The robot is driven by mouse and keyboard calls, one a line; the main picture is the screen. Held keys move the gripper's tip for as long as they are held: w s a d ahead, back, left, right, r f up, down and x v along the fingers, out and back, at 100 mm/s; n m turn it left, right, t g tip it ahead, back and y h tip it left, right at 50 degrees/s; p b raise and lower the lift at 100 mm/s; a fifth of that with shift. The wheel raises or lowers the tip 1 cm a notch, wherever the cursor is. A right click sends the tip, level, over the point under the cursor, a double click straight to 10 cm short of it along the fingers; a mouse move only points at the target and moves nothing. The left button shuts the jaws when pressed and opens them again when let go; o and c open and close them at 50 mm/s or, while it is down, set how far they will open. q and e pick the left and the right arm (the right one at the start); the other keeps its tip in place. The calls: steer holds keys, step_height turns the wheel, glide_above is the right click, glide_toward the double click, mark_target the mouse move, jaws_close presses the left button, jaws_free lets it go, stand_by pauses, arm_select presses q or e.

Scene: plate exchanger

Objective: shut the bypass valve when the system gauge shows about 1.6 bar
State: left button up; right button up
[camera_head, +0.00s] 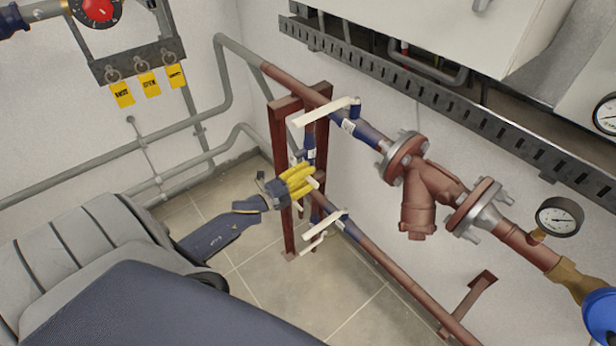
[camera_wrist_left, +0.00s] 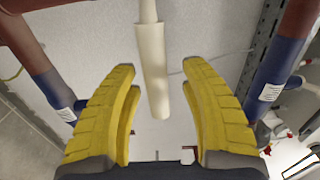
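My left gripper (camera_head: 300,180) has yellow fingers and is beside the red frame, at the short vertical pipe with a blue valve body (camera_head: 308,146) between the upper and lower pipes. In the left wrist view its fingers (camera_wrist_left: 160,75) are spread apart. A cream lever (camera_wrist_left: 152,65) lies between and beyond the fingertips, with a gap on both sides. Whether this is the bypass valve's lever is not labelled legibly. A round gauge (camera_head: 560,217) stands on the red pipe, and another gauge (camera_head: 606,114) is cut by the right edge. Their readings are too small to tell. My right gripper is out of view.
Cream levers sit on the upper pipe valve (camera_head: 325,112) and lower pipe valve (camera_head: 322,228). The red frame (camera_head: 287,215) stands close to the gripper. A flanged strainer (camera_head: 418,200) is to the right. Yellow tags (camera_head: 149,83) hang at the upper left. Tiled floor (camera_head: 305,290) is clear below.

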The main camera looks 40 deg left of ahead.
arm_select(q)
steer(key=shift+s+f, duration=0.1)
steer(key=shift+s, duration=0.05)
steer(key=v, duration=1.1)
steer(key=shift+s, duration=0.4)
steer(key=shift+a, duration=0.2)
